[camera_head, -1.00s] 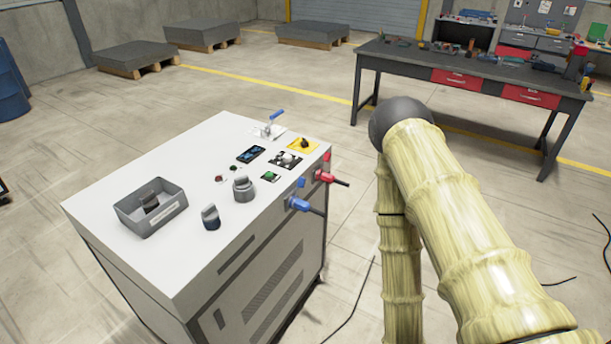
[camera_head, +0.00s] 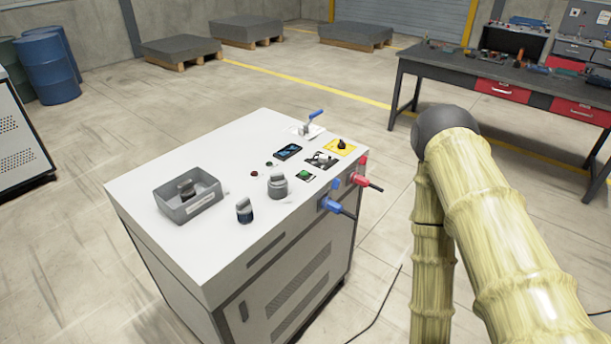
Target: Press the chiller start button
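The chiller (camera_head: 160,171) looks to be the white cabinet in the middle, with controls on its flat top. A green button (camera_head: 306,175) sits on a small dark plate near the cabinet's right edge; I cannot read any label that marks it as the start button. A small dark red round part (camera_head: 254,174) and a dark one beside it lie left of the display (camera_head: 288,152). My arm rises at the right, apart from the cabinet. My gripper is not in view.
On the cabinet stand a grey tray (camera_head: 174,213), grey knobs (camera_head: 278,186), a blue-handled valve (camera_head: 313,116) and a yellow-plated switch (camera_head: 341,147). Red (camera_head: 366,181) and blue (camera_head: 338,207) connectors jut from its right side. A workbench (camera_head: 440,66) stands behind my arm.

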